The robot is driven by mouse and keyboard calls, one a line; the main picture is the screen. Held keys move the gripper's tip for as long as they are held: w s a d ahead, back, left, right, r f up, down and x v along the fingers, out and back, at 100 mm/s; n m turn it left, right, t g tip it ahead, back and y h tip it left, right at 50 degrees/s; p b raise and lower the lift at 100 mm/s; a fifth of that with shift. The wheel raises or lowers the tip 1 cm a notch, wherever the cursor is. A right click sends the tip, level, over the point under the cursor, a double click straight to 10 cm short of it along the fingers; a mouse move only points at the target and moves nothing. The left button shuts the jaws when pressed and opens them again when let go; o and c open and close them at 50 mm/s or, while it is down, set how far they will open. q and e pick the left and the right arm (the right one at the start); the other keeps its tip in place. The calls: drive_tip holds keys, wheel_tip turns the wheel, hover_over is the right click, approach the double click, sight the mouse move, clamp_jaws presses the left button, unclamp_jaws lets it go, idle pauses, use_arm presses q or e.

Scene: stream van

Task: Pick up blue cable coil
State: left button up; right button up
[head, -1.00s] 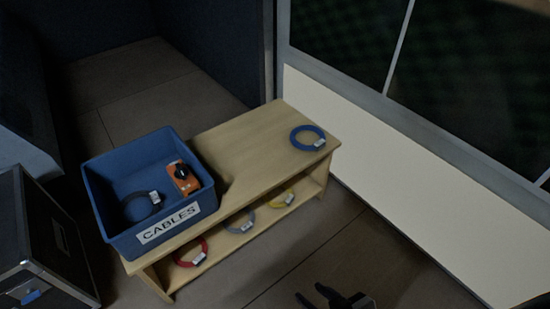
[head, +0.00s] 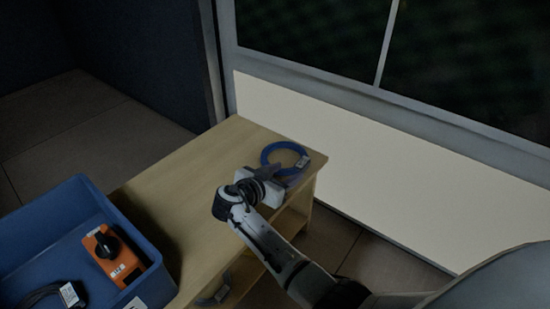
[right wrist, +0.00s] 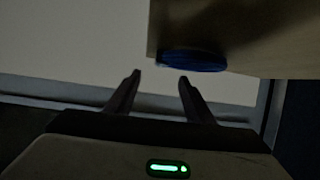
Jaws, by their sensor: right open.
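The blue cable coil (head: 264,154) lies flat on the far right end of the wooden bench top, with a pale tag on its right side. My right gripper (head: 283,177) is at the coil's near side in the head view and overlaps its near edge there. In the right wrist view the open, empty fingers (right wrist: 159,76) point toward the bench end. The coil (right wrist: 193,61) shows there as a blue band beyond the right fingertip, with a gap between. Whether anything touches is unclear in the head view. My left gripper is out of view.
A blue bin (head: 42,217) at the left holds an orange box with a black knob (head: 115,256) and a dark cable coil (head: 42,292). A grey coil (head: 213,299) is on the lower shelf. The bench top (head: 190,172) between is clear. A pale wall stands behind.

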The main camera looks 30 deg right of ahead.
drive_tip(key=b, duration=0.1)
approach(303, 161)
drive_tip(key=shift+w+d+f, duration=0.1)
drive_tip(key=shift+d+f, duration=0.2)
drive_tip(key=shift+d, duration=0.3)
drive_tip(key=shift+w+d+f, duration=0.1)
drive_tip(key=shift+d+f, duration=0.25)
drive_tip(key=shift+d, duration=0.25)
drive_tip(key=b+x, duration=0.1)
drive_tip(key=x, duration=0.1)
drive_tip(key=b+x, duration=0.1)
drive_tip(key=x, duration=0.1)
drive_tip(key=shift+w+f, duration=0.2)
drive_tip(key=shift+w, duration=0.15)
drive_tip(key=shift+w+d, duration=0.15)
drive_tip(key=shift+d, duration=0.15)
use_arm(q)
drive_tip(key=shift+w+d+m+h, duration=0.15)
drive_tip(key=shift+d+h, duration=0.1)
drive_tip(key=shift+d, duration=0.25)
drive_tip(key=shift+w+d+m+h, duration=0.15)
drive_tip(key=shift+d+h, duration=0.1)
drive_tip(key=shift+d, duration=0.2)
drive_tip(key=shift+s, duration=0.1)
use_arm(e)
clamp_jaws()
